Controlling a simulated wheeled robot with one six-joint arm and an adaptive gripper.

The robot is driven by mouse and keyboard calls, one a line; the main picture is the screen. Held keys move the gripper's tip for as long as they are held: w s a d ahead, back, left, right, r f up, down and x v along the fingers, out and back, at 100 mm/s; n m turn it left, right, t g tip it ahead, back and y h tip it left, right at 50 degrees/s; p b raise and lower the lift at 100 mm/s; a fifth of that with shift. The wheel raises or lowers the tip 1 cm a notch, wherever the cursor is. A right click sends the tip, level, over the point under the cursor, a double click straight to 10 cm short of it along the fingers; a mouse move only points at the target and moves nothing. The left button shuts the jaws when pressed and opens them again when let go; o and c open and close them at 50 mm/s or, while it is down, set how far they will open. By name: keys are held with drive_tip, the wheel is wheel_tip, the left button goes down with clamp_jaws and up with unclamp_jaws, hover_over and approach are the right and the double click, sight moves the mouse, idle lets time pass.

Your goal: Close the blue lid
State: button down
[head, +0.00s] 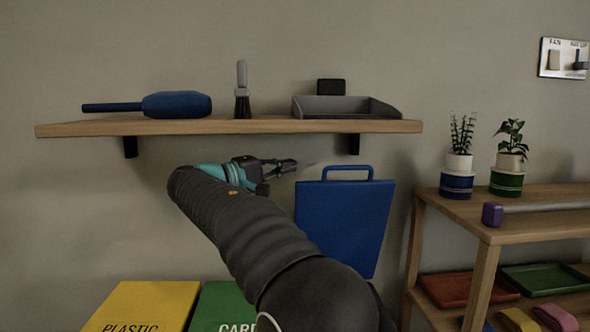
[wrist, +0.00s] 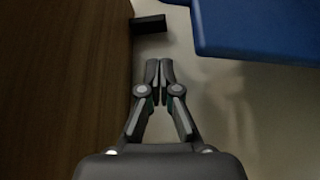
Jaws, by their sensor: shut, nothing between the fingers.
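The blue lid (head: 342,222) stands upright and open against the wall, under the wall shelf, with a loop handle (head: 347,169) along its top edge. My arm hides its lower left part, and its bin is not visible. My gripper (head: 293,165) is beside the lid's upper left corner, with its fingers pointing right, below the shelf. In the wrist view my gripper (wrist: 160,66) has its fingertips together and holds nothing. Part of the blue lid (wrist: 262,28) shows there at the upper right, apart from the fingers.
The wooden shelf (head: 260,126) is above my gripper, with a brush and a grey dustpan on it; its black bracket (head: 354,144) is near the lid. A yellow lid (head: 150,304) and a green lid (head: 222,305) lie flat at lower left. A wooden rack (head: 484,288) stands at right.

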sight(314, 182)
drive_tip(key=d, duration=0.4)
drive_tip(key=d+b, duration=0.1)
drive_tip(key=d, duration=0.1)
drive_tip(key=shift+w+d, duration=0.1)
drive_tip(key=shift+w, duration=0.15)
drive_tip(key=shift+s, duration=0.25)
drive_tip(key=shift+s+d+f, duration=0.1)
drive_tip(key=shift+s+d, duration=0.1)
drive_tip(key=shift+s, duration=0.25)
